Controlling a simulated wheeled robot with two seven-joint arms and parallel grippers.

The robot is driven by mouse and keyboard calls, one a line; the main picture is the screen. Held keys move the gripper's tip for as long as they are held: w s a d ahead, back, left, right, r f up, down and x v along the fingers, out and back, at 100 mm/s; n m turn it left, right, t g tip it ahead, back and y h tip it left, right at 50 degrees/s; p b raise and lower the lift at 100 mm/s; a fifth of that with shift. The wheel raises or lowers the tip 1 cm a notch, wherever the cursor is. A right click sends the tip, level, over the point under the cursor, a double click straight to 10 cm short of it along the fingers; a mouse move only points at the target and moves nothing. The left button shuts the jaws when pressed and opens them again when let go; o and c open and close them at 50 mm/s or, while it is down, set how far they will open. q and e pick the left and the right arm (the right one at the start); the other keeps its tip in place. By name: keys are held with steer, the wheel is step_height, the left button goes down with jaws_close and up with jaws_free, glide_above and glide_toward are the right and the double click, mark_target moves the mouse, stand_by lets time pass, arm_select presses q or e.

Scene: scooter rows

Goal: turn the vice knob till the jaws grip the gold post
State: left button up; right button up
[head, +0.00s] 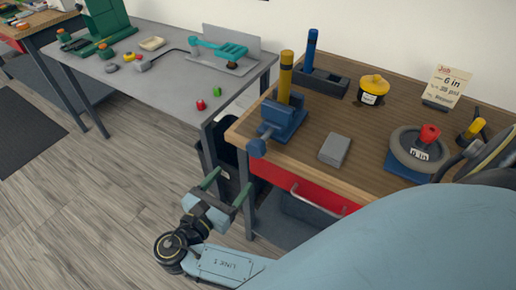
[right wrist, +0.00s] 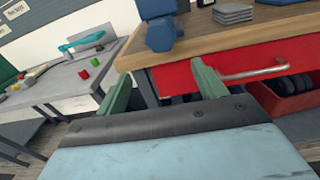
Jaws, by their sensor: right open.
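The blue vice (head: 290,117) stands on the wooden bench near its left front corner. Its blue knob (head: 257,147) faces the front edge. The gold post (head: 285,78) stands upright at the vice's jaws; whether the jaws touch it I cannot tell. My right gripper (head: 226,188) is open and empty, in front of and below the bench edge, apart from the knob. In the right wrist view the knob (right wrist: 160,35) shows beyond and above the open green fingers, with part of the vice (right wrist: 157,8); the post is out of that view. My left gripper is not in view.
A red drawer (head: 300,186) with a protruding handle is below. A grey table (head: 175,80) stands left.

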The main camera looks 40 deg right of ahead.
mark_target(254, 151)
steer(key=shift+h, duration=0.3)
steer(key=x, duration=0.4)
steer(key=r+x, duration=0.1)
steer(key=x, duration=0.8)
steer(key=shift+s+d+r, duration=0.15)
steer(key=shift+r, duration=0.05)
steer(key=c, duration=1)
